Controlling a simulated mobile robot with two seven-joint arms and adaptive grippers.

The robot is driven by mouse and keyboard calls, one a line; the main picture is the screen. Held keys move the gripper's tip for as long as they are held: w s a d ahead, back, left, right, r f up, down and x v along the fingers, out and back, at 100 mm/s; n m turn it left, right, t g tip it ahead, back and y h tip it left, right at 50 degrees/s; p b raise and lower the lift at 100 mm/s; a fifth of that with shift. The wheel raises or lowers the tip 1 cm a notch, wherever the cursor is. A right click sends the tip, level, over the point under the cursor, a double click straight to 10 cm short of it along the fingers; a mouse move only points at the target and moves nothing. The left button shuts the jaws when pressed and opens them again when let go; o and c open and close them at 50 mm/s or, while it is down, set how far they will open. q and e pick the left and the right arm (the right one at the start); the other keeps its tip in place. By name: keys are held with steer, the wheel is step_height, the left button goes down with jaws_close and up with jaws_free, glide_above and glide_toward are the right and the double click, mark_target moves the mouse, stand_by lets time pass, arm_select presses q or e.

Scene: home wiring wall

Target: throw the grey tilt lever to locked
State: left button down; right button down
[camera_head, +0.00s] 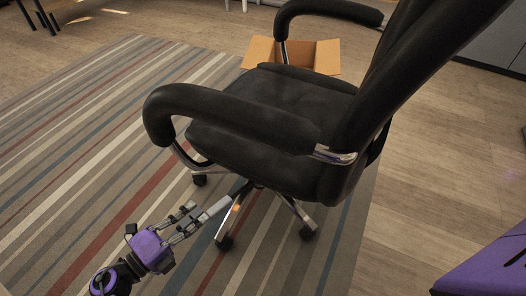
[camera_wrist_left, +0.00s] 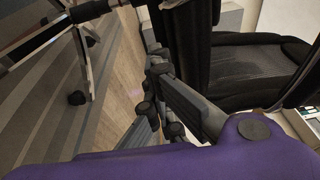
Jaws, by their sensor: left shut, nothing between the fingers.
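The black office chair (camera_head: 270,110) stands on a striped rug, its seat turned toward the left of the head view. A light grey bar, which looks like the tilt lever (camera_head: 215,208), sticks out from under the seat toward the lower left. My left gripper (camera_head: 190,218) is just left of the lever's outer end, low beside the seat, shut with nothing held. I cannot tell whether its fingertips touch the lever. The left wrist view shows its dark fingers (camera_wrist_left: 165,100) and the chair seat (camera_wrist_left: 240,75), but I cannot pick out the lever there. My right gripper is not in view.
The chair's armrest (camera_head: 225,115) hangs above the lever area, and chrome base legs with casters (camera_head: 224,242) spread below. An open cardboard box (camera_head: 327,57) is behind the chair. The striped rug (camera_head: 80,130) is clear at left, and bare wood floor lies at right.

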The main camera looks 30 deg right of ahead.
mark_target(212, 216)
arm_select(q)
steer(key=d, duration=0.1)
steer(key=s+d, duration=0.2)
steer(key=d, duration=0.1)
steer(key=shift+d+f+p, duration=0.1)
steer(key=shift+f+p, duration=0.15)
steer(key=shift+p, duration=0.15)
steer(key=s+d+p, duration=0.2)
steer(key=s+d, duration=0.1)
steer(key=s, duration=0.3)
steer(key=shift+s+d+r, duration=0.15)
steer(key=shift+s+d, duration=0.05)
steer(key=shift+d, duration=0.05)
stand_by(0.8)
stand_by(0.5)
